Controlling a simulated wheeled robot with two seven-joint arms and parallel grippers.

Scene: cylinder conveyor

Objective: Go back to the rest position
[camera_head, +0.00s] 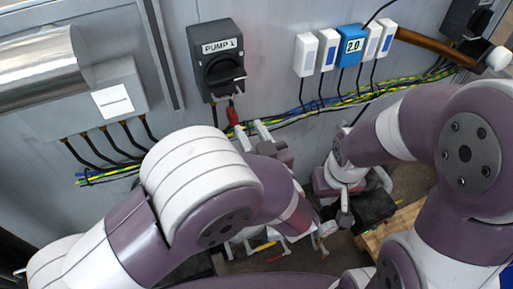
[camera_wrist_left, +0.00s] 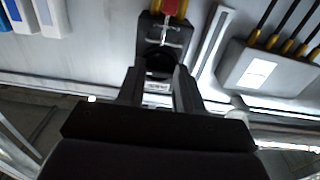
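My left gripper (camera_head: 252,132) is open in front of the wall, just below and right of the black PUMP 1 switch (camera_head: 217,62). In the left wrist view, its two dark fingers (camera_wrist_left: 158,88) stand apart with the switch (camera_wrist_left: 158,60) beyond the gap. Nothing is visibly held between them. A red piece (camera_head: 232,113) hangs below the switch; in the wrist view a red piece (camera_wrist_left: 170,8) shows with metal parts beside the switch. My right gripper (camera_head: 335,222) points down over the bench at the right. Its finger opening is not clear.
A grey box (camera_head: 105,100) with cables is on the wall at the left. White modules (camera_head: 305,55) and a blue 2.0 module (camera_head: 351,46) are at the right. Cables (camera_head: 300,112) run along the wall. Tools (camera_head: 265,247), a black case (camera_head: 372,208) and a wooden piece (camera_head: 395,232) lie below.

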